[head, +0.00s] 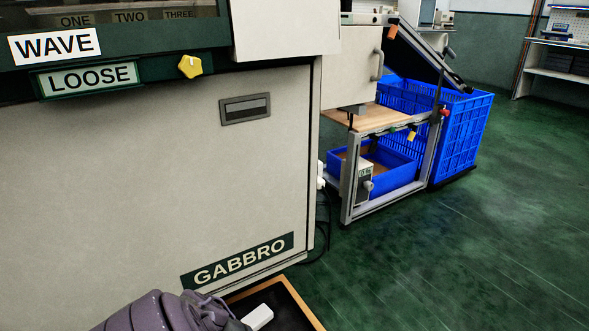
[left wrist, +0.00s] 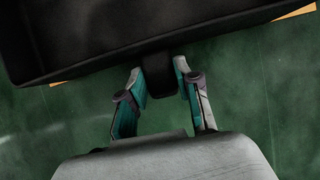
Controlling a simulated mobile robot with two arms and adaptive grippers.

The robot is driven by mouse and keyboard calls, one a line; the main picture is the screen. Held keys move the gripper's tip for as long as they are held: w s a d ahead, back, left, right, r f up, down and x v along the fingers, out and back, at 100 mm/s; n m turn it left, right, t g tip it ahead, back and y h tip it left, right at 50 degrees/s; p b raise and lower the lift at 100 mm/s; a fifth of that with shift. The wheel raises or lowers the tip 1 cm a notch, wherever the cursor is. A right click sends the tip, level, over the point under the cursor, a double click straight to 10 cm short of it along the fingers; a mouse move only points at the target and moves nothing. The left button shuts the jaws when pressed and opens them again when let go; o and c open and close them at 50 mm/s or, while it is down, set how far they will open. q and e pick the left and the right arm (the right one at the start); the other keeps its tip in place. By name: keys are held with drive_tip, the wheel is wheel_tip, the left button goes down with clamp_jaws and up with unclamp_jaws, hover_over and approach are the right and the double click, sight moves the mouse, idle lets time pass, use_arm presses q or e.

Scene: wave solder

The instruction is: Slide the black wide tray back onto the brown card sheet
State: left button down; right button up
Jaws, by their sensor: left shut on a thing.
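The black wide tray (left wrist: 110,45) fills the top of the left wrist view, with its wall and a tab on its near side facing me. My left gripper (left wrist: 161,76) is shut on that tab, one finger on each side. The tray also shows in the head view (head: 278,303), cut off by the bottom edge. Small corners of the brown card sheet (left wrist: 296,12) show from under the tray at upper right and at left. In the head view a strip of the card (head: 301,297) runs along the tray's right side. My right gripper is not in view.
The large beige machine (head: 150,180) stands close behind the tray, with a GABBRO label (head: 238,260) low on its front. A metal-framed stand (head: 391,205) and a tall blue crate (head: 462,140) are farther back. Green floor (head: 450,270) is open to the right.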

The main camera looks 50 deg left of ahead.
use_arm(q)
drive_tip(key=shift+s+a+f, duration=0.1)
drive_tip(key=shift+s+a, duration=0.05)
drive_tip(key=shift+a, duration=2.05)
drive_tip(key=c, duration=0.7)
unclamp_jaws()
drive_tip(key=shift+f, duration=0.1)
drive_tip(key=shift+d, duration=0.2)
drive_tip(key=shift+d+r, duration=0.1)
drive_tip(key=shift+r, duration=0.25)
drive_tip(key=v, duration=1.1)
drive_tip(key=shift+r, duration=0.15)
